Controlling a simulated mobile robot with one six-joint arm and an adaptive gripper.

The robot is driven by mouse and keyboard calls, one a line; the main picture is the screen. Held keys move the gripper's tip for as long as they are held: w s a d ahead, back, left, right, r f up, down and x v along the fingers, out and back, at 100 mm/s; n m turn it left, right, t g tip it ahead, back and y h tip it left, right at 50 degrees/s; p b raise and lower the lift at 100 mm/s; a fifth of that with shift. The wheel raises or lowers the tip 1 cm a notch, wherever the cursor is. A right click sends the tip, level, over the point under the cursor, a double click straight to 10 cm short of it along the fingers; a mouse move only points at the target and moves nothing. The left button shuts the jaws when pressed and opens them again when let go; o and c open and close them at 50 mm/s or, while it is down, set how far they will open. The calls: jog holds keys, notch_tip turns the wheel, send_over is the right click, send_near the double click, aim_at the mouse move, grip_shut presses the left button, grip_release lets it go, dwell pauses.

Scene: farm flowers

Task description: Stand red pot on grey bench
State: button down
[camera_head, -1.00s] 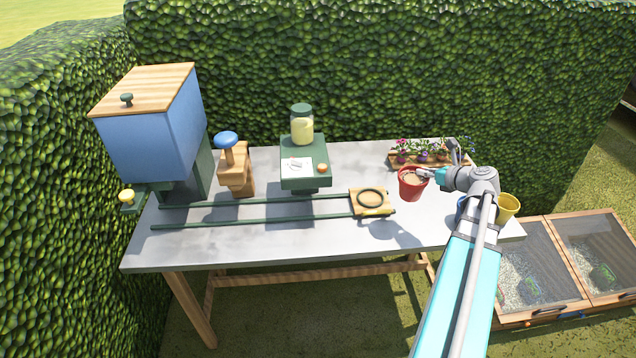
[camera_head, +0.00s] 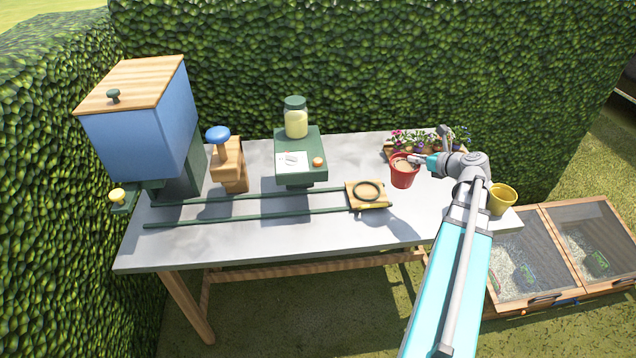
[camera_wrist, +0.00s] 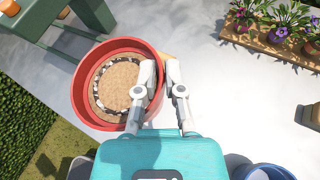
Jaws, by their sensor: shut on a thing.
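The red pot (camera_head: 404,175), filled with brown soil, is upright over the right part of the grey bench (camera_head: 270,238). In the wrist view one finger of my gripper (camera_wrist: 160,68) is inside the pot and the other outside. The pot's base is hidden in the wrist view, and I cannot tell whether it touches the bench.
A tray of flowers (camera_head: 428,148) stands behind the pot. A yellow pot (camera_head: 502,201) is at the right end. Green rails (camera_head: 250,219) lead to a wooden carriage (camera_head: 366,203) left of the pot. A green stand (camera_head: 301,153) and blue hopper (camera_head: 140,130) are further left.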

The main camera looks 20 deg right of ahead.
dwell(0.3)
jog(key=shift+s+d+n+y, duration=0.3)
jog(key=shift+s+d+y, duration=0.15)
jog(key=shift+d+y, duration=0.2)
dwell(0.3)
jog(key=w+d+f+b, duration=0.7)
jog(key=w+f+b, duration=0.2)
jog(key=w, duration=0.2)
jog(key=shift+d, duration=0.15)
dwell(0.4)
jog(key=shift+w+d+f+b, duration=0.1)
jog(key=shift+w+f+b, duration=0.1)
jog(key=shift+f+b, duration=0.8)
jog(key=shift+w+d+f+b, duration=0.1)
jog(key=shift+w+f+b, duration=0.05)
jog(key=shift+f+b, duration=0.85)
